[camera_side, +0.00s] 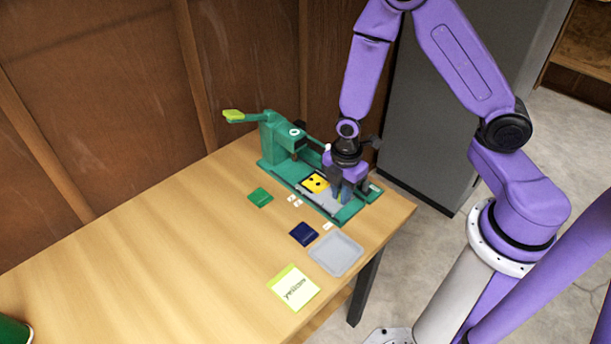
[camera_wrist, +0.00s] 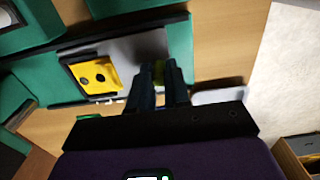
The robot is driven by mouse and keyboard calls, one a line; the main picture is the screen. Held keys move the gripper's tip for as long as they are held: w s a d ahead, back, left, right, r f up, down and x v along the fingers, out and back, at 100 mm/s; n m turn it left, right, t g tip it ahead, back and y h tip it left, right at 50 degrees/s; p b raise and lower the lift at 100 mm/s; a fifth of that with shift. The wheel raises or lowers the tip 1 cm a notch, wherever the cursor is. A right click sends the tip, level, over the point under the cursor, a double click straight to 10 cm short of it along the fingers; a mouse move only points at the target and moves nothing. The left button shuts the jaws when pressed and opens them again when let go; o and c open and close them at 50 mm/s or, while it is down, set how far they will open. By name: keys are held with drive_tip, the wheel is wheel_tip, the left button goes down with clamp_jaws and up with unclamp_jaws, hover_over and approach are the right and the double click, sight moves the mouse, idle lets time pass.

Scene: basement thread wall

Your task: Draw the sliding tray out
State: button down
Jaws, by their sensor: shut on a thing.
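A green press (camera_side: 272,140) with a lime lever (camera_side: 233,116) stands at the back of the table. Its sliding tray (camera_side: 325,201) is a grey plate on the green base, carrying a yellow piece with dark round spots (camera_side: 314,183). In the wrist view the grey tray (camera_wrist: 125,48) and yellow piece (camera_wrist: 93,74) show left of the fingers. My gripper (camera_side: 342,192) is down at the tray's near right end. In the wrist view my gripper (camera_wrist: 163,75) is shut at a lime-green handle (camera_wrist: 187,71), mostly hidden by the fingers.
On the table lie a green square (camera_side: 260,197), a navy square (camera_side: 303,234), small white pieces (camera_side: 296,201), a grey shallow dish (camera_side: 336,254) and a note card (camera_side: 293,288). A grey cabinet stands behind.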

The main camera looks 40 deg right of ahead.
drive_tip(key=shift+s, duration=2.05)
drive_tip(key=c, duration=1.1)
unclamp_jaws()
drive_tip(key=shift+r, duration=0.1)
drive_tip(key=shift+r, duration=2.9)
drive_tip(key=shift+r, duration=0.1)
wheel_tip(320, 180, up, 4)
drive_tip(key=shift+f, duration=0.1)
